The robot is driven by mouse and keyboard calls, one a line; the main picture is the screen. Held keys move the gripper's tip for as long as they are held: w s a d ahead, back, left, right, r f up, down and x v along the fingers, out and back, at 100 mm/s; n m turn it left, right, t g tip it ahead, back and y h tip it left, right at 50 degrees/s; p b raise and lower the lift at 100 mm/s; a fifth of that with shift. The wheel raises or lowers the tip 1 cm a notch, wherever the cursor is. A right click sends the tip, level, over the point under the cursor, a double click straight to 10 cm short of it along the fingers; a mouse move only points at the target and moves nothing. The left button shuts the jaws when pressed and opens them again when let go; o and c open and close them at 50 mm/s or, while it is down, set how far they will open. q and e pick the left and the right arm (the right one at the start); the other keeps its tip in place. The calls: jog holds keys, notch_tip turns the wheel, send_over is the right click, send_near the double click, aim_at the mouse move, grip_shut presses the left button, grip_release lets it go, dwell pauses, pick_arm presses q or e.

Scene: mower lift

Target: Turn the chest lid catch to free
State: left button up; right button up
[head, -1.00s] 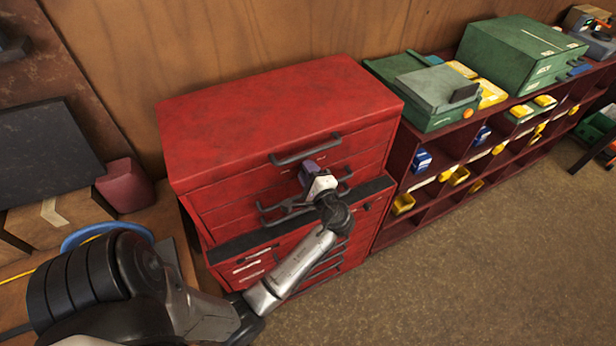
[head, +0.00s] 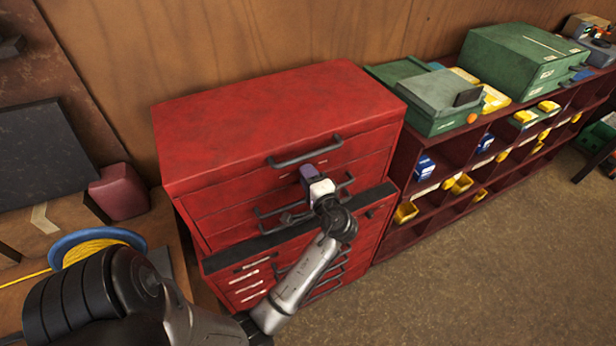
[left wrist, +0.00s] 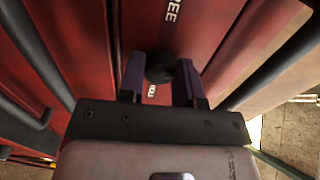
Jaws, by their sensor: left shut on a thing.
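The red tool chest (head: 270,105) stands in the middle of the head view with its lid down. My left gripper (head: 308,174) is at the front of the chest, just below the lid's dark handle (head: 305,152). In the left wrist view, a dark round knob, the lid catch (left wrist: 160,67), sits between the two purple-grey fingers of my left gripper (left wrist: 161,82), which are shut on it. The word FREE is printed above the knob, and a partly covered label shows below it. The catch's exact angle is hard to tell. In the head view my gripper hides it. My right gripper is not in view.
Dark drawer handles (head: 343,182) stick out around my gripper. A red shelf unit (head: 440,160) with green cases (head: 520,58) and small yellow and blue bins stands to the right. A cable reel (head: 95,243) lies at the left. The floor in front is clear.

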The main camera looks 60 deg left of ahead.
pick_arm(q)
jog(key=o, duration=0.9)
jog(key=shift+d+f, duration=0.1)
jog(key=shift+d, duration=0.4)
jog(key=shift+s+d+b, duration=0.1)
jog(key=shift+d+b, duration=0.6)
jog(key=shift+d, duration=2.6)
